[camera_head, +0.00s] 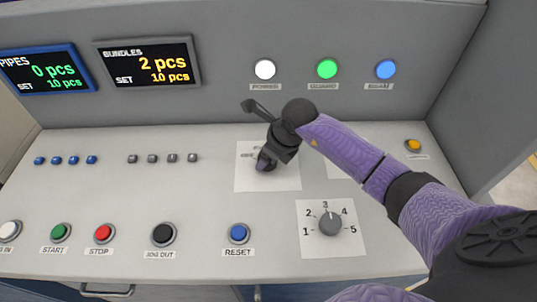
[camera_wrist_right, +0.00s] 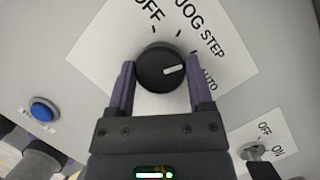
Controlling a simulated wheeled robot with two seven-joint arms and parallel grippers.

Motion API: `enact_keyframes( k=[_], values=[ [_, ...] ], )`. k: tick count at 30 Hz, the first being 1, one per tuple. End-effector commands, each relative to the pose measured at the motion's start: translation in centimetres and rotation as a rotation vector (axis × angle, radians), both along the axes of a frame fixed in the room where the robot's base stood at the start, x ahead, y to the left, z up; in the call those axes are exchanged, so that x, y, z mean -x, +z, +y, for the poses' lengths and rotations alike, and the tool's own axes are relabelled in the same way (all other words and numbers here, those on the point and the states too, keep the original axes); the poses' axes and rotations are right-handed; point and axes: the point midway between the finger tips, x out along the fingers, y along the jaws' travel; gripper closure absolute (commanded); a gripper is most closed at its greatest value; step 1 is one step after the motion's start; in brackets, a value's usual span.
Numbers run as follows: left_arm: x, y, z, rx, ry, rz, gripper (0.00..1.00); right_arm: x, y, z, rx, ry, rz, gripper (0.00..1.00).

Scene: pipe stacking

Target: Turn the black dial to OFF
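The black dial (camera_wrist_right: 160,68) shows in the right wrist view on a white label plate (camera_wrist_right: 222,30) marked OFF, JOG, STEP and AUTO. Its white pointer mark points right, towards the AUTO side and away from OFF. In the head view my right gripper (camera_head: 265,160) hangs over the same plate (camera_head: 283,181) and mostly hides the dial. My left gripper is not in view.
A numbered knob (camera_head: 330,222) sits lower right of the plate. A blue RESET button (camera_head: 238,233) lies below it. An OFF/ON switch (camera_wrist_right: 257,152) shows in the wrist view. Two displays (camera_head: 148,64) and several lamps (camera_head: 327,69) are on the upright panel behind.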

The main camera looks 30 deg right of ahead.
Motion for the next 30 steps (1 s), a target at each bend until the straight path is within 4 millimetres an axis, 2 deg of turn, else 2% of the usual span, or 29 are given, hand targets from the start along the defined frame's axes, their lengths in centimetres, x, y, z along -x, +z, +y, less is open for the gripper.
enact_keyframes(
  k=[1,5,6,17,30],
  values=[
    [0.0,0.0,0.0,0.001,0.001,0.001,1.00,0.0,0.0,0.0,0.000,0.000,0.000,0.64],
    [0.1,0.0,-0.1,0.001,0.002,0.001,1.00,0.0,0.0,0.0,0.001,0.000,0.000,0.91],
    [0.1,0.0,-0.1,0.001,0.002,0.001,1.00,0.0,0.0,0.0,0.001,0.000,0.000,0.92],
    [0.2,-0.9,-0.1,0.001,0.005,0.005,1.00,-0.1,-0.2,-0.2,0.003,0.090,0.000,0.92],
    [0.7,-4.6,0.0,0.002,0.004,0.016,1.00,-0.2,-0.4,-0.2,0.001,0.474,-0.001,0.92]
  ],
)
